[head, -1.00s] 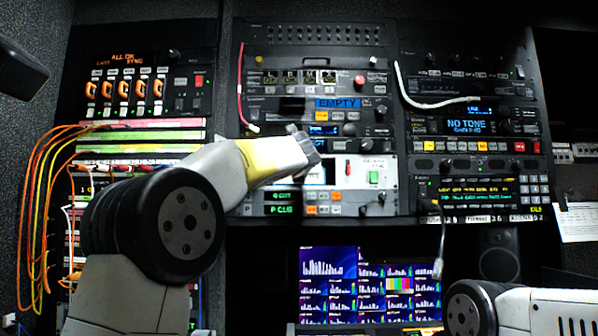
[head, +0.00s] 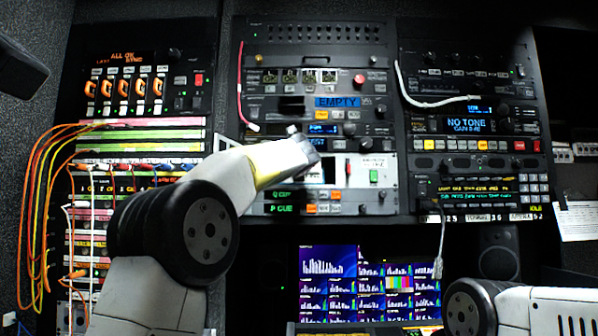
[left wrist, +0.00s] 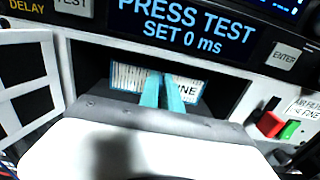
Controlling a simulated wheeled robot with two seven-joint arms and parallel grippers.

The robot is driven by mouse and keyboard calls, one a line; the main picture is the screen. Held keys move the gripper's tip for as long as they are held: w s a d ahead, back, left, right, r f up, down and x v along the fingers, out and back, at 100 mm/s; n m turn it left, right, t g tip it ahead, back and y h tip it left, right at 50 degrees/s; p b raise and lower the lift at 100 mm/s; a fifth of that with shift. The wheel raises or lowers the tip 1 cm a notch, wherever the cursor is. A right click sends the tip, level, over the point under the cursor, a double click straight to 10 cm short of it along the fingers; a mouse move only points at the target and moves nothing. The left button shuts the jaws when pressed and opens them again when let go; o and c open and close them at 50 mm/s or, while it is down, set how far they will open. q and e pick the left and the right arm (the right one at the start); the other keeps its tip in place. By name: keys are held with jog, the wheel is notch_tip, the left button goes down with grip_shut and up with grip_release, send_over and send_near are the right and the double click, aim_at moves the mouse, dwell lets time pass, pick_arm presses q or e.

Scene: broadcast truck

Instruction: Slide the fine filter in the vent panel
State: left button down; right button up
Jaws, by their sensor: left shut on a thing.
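The fine filter (left wrist: 128,76) is a pale pleated block with a blue edge and a partly covered label ending in "INE". My left gripper (left wrist: 163,92) is shut on it, with two teal fingers across its front. The filter is at a dark rectangular opening (left wrist: 218,94) in the white vent panel (left wrist: 240,62). I cannot tell how deep it sits.
A white grille (left wrist: 22,85) stands left of the opening. A red block (left wrist: 269,123) and a green block (left wrist: 289,130) are at the right, near an air filter label. A "PRESS TEST" display (left wrist: 185,22) is above. A white cable (head: 408,92) hangs at the upper right.

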pick_arm(q)
jog(key=c, duration=1.5)
grip_release()
jog(key=s, duration=0.7)
jog(key=shift+s, duration=0.35)
